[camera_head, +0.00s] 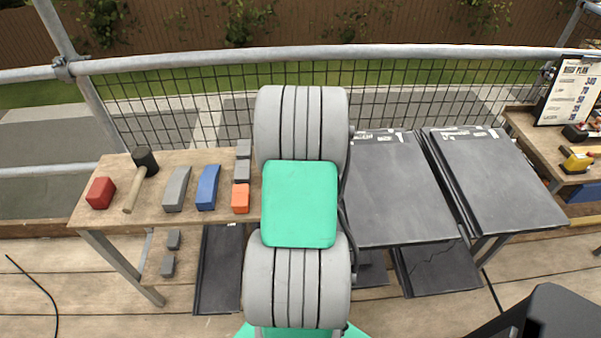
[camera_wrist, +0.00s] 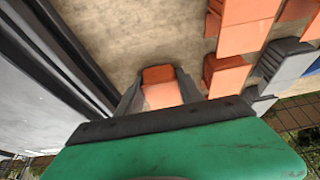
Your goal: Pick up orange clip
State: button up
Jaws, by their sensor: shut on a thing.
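My gripper (camera_wrist: 159,84) shows in the wrist view with its two dark fingers shut on an orange clip (camera_wrist: 162,95). The clip sits between the fingers, above or on the wooden bench top; I cannot tell whether it touches the wood. In the head view my arm hides the gripper and the held clip. Other orange clips (camera_wrist: 243,36) lie at the upper right of the wrist view, apart from my fingers. One orange clip (camera_head: 240,198) is visible on the bench just left of my arm in the head view.
The bench (camera_head: 145,213) also carries a red block (camera_head: 101,193), a mallet (camera_head: 146,162), a grey piece (camera_head: 177,189), a blue piece (camera_head: 208,187) and grey clips (camera_head: 242,171). Large dark tiles (camera_head: 395,185) lie to the right. A rail (camera_head: 330,53) and mesh run behind.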

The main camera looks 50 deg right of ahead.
grip_shut()
jog(key=shift+r, duration=0.1)
dwell(0.3)
jog(key=shift+r, duration=0.25)
notch_tip(320, 180, up, 3)
jog(key=shift+f, duration=0.15)
jog(key=s+a+r+b, duration=0.1)
jog(key=s+a+r, duration=0.7)
jog(key=a, duration=0.3)
jog(key=shift+a+r, duration=0.2)
jog(key=shift+r, duration=0.6)
